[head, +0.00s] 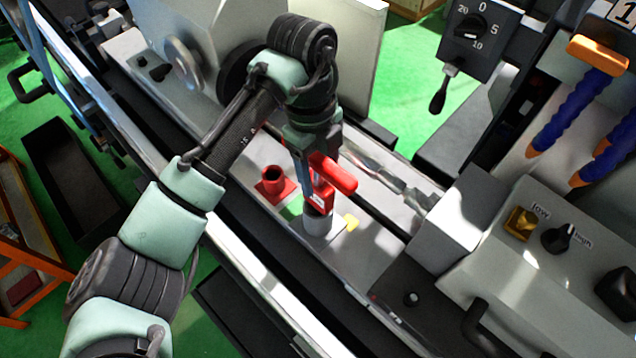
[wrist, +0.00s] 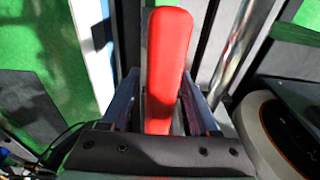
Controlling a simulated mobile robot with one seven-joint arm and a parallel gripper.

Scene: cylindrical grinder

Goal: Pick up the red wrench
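The red wrench (head: 333,172) shows in the head view below my gripper, above a small pale holder (head: 322,226) on the machine's bed. Its thick red handle also shows in the wrist view (wrist: 168,55), running up the middle between the two fingers. My gripper (head: 305,180) points down at the wrench, with one blue-grey finger visible just left of it. In the wrist view my gripper (wrist: 161,85) is open, with its fingers on either side of the handle. A gap shows on the left; contact on the right cannot be told. The wrench's lower part is partly hidden.
A red cup-shaped holder (head: 273,182) stands left of the wrench. Green (head: 293,208) and yellow (head: 352,222) patches lie close by. The grinder's wheel housing (head: 200,40), a shiny metal shaft (head: 385,178) and a control box (head: 545,255) surround the bed.

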